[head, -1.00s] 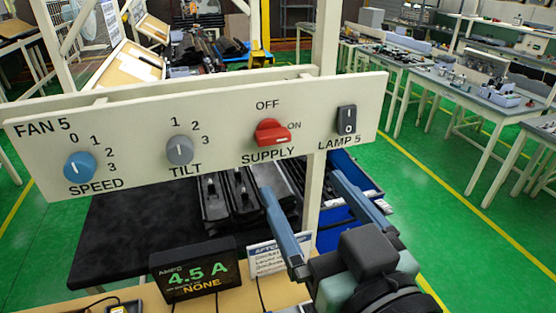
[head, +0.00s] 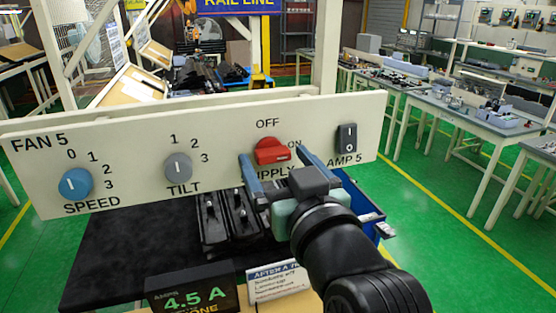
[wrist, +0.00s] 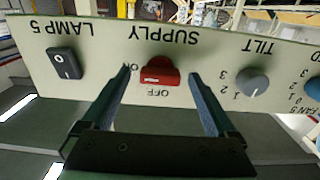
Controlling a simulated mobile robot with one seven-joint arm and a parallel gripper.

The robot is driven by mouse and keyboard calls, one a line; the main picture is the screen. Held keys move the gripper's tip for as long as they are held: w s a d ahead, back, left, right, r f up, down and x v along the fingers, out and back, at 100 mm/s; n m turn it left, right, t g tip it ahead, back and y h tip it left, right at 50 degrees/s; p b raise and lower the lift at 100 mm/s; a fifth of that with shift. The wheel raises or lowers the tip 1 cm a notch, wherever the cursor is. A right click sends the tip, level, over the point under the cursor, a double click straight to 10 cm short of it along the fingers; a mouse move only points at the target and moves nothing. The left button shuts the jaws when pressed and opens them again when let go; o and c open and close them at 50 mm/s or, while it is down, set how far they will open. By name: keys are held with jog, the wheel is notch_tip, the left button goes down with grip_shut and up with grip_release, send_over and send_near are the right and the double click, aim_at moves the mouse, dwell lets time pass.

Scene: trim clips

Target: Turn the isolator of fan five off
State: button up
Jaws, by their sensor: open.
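The Fan 5 panel (head: 125,160) is a cream board with the red SUPPLY isolator knob (head: 271,151) between the TILT knob and the lamp switch. OFF is printed above the red knob and ON to its right; its handle lies about level, towards ON. My gripper (head: 273,156) is open in front of the knob, one finger on each side. The wrist view is upside down and shows the red knob (wrist: 160,76) between and beyond the fingertips, with nothing held. I cannot tell whether a finger touches it.
The blue SPEED knob (head: 75,183) and grey TILT knob (head: 178,167) are to the left. The black LAMP 5 rocker switch (head: 346,138) is close to the right finger. Below stand an ammeter display (head: 190,300) reading 4.5 A and a white card (head: 277,277).

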jog(key=shift+c, duration=0.3)
jog(key=c, duration=1.3)
jog(key=shift+f+b, duration=0.1)
jog(key=shift+b, duration=0.2)
jog(key=n+b, duration=0.3)
jog(key=b, duration=0.1)
jog(key=shift+f+n, duration=0.15)
jog(key=shift+n, duration=0.25)
jog(key=n+b, duration=0.9)
jog(key=n, duration=0.1)
jog(key=shift+r+n+b, duration=0.2)
jog(key=shift+n+b, duration=1.35)
jog(key=shift+n, duration=0.55)
